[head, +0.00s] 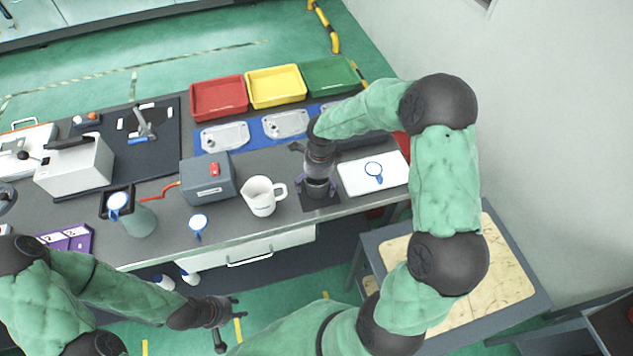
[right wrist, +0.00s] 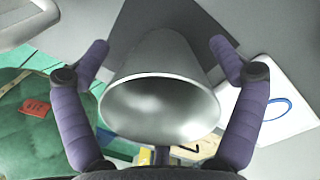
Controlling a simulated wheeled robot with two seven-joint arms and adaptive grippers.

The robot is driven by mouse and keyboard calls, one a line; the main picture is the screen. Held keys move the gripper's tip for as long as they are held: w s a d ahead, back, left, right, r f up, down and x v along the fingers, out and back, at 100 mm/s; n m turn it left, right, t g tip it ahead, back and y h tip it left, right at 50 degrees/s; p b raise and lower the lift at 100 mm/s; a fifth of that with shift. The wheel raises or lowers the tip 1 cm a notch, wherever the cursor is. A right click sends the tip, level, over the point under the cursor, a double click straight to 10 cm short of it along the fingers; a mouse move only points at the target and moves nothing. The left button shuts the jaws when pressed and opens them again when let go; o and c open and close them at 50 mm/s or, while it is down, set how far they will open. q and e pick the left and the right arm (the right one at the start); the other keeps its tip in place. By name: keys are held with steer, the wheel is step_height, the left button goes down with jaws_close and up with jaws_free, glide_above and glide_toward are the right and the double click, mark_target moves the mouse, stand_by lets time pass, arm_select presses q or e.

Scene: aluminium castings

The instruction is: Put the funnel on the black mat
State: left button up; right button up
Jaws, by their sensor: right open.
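The grey metal funnel (right wrist: 160,95) stands between the two purple-padded fingers of my right gripper (right wrist: 160,85), its wide mouth facing the wrist camera. The gripper is open, with a gap visible on both sides of the funnel. In the head view my right gripper (head: 318,186) points down over the black mat (head: 324,204) near the table's front edge and hides most of the funnel. The dark mat also shows behind the funnel in the right wrist view (right wrist: 122,32). My left gripper (head: 224,321) is open and empty, in front of the table.
A white jug (head: 262,197) stands just left of the mat, and a white board (head: 352,181) with a blue ring-shaped item lies just right. A grey box (head: 207,180) is further left. Red (head: 219,97), yellow (head: 276,87) and green (head: 329,76) trays line the back.

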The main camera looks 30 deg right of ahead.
steer(key=shift+r, duration=0.45)
step_height(320, 180, up, 11)
steer(key=p, duration=0.2)
steer(key=shift+s+d+r+p, duration=0.2)
steer(key=shift+d+p, duration=0.1)
steer(key=shift+d, duration=0.1)
